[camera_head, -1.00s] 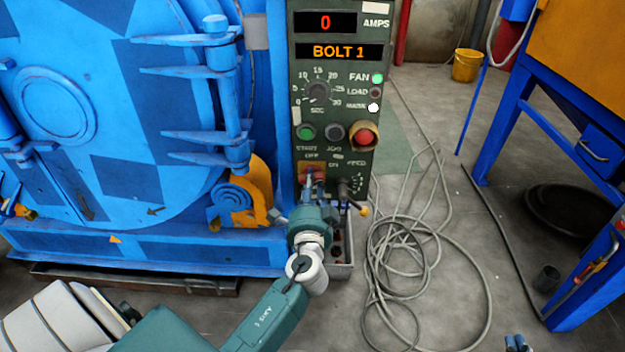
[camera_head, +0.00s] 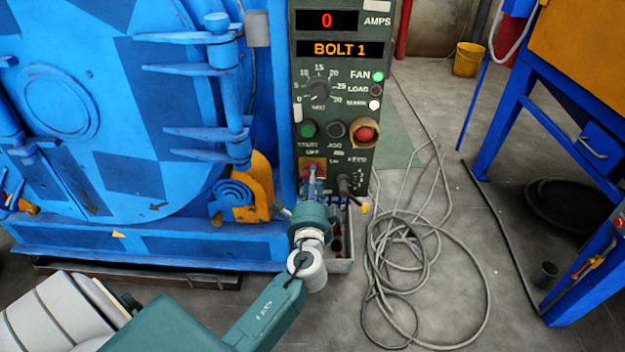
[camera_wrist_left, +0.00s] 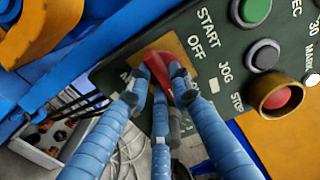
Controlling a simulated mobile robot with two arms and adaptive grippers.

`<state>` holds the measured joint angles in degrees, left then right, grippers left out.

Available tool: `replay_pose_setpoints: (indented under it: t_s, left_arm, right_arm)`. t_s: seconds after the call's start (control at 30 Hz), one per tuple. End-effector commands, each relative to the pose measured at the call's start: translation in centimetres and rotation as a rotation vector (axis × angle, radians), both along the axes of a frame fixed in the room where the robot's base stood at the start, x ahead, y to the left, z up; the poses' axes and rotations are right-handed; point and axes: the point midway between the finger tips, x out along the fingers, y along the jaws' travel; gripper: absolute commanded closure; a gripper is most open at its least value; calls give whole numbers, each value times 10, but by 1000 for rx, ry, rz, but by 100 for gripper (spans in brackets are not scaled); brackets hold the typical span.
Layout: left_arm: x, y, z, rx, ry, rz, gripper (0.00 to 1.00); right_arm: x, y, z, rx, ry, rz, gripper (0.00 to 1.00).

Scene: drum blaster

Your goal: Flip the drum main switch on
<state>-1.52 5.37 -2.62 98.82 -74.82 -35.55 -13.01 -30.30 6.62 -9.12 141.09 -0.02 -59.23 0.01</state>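The main switch is a red handle (camera_head: 314,168) on a yellow plate, low on the green control panel (camera_head: 337,78), beside the OFF and ON labels. In the left wrist view the red handle (camera_wrist_left: 158,68) shows between my fingertips, partly covered by them. My left gripper (camera_head: 314,184) is right at the switch. Its blue fingers reach around the handle, with the right-hand fingers overlapping it and the left finger at its side. Whether they grip it is unclear. My right gripper is out of view.
Start, jog and red stop (camera_head: 365,133) buttons sit just above the switch. A feed lever (camera_head: 345,187) sticks out close to its right. The blue drum machine (camera_head: 140,115) is at the left. Coiled cable (camera_head: 405,245) lies on the floor to the right.

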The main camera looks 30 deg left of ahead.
Motion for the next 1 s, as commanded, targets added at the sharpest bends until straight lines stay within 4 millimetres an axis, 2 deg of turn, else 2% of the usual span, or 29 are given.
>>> replay_pose_setpoints:
  t_s: [0.03, 0.1, 0.47, 0.57, 0.8, 1.0]
  left_arm:
    - [0, -2, -1, 1, 3, -3, 70]
    - [0, -1, -1, 0, 2, -3, 60]
    - [-5, -3, -2, -1, 2, -1, 60]
    - [-16, -10, -2, -4, 2, -1, 60]
    - [-59, -37, -2, -4, 3, -2, 60]
    - [-89, -55, -2, -2, 3, -2, 60]
  right_arm:
    - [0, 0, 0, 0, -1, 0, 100]
    - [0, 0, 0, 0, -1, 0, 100]
    - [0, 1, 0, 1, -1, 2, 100]
    - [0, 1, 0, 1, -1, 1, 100]
    - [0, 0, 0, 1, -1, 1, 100]
    - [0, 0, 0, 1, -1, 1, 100]
